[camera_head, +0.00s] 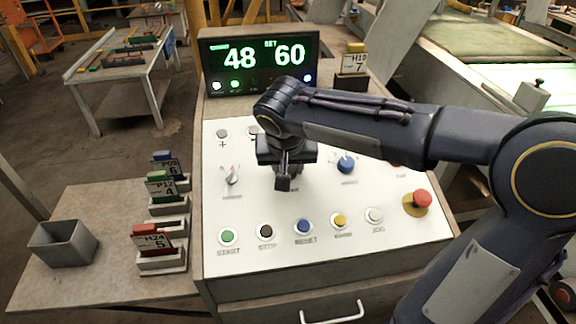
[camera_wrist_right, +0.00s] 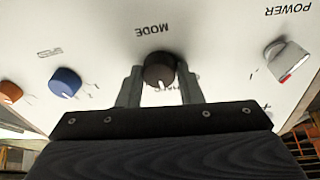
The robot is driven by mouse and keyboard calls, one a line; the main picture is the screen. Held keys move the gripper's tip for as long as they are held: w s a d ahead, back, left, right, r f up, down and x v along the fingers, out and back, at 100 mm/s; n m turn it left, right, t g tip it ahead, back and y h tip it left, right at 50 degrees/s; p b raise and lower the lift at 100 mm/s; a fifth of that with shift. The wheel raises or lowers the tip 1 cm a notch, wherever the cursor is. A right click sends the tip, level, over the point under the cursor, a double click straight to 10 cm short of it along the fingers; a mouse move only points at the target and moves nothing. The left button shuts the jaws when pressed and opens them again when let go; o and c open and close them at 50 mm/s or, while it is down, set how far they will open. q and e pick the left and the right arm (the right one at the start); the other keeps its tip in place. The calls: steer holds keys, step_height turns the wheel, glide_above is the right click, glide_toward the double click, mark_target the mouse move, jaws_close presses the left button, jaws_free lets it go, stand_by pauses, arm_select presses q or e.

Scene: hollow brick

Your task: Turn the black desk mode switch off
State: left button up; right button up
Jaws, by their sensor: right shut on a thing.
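The black mode switch (camera_wrist_right: 159,72) is a round dark knob with a white pointer line, under the printed word MODE in the right wrist view. My right gripper (camera_wrist_right: 160,84) has one finger on each side of the knob and is shut on it. In the head view my right gripper (camera_head: 283,184) comes down over the middle of the white panel (camera_head: 270,205) and hides the knob. The label beneath the knob is partly covered, so its setting cannot be read. My left gripper is not in view.
A blue knob (camera_head: 346,163) sits right of the gripper and a silver power switch (camera_head: 231,175) left of it. Several push buttons line the panel front, with a red emergency button (camera_head: 421,198) at the right. A display (camera_head: 262,62) stands behind, showing 48 and 60.

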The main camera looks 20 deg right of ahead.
steer(key=n, duration=0.5)
steer(key=shift+b, duration=0.4)
steer(key=shift+d+n+t+y, duration=0.1)
steer(key=shift+n+t+y, duration=0.35)
steer(key=shift+n, duration=1.45)
steer(key=o, duration=1)
steer(key=shift+c, duration=0.2)
steer(key=shift+s, duration=0.1)
steer(key=v, duration=0.7)
steer(key=shift+r, duration=0.4)
steer(key=shift+s+f, duration=0.1)
steer(key=shift+s, duration=0.1)
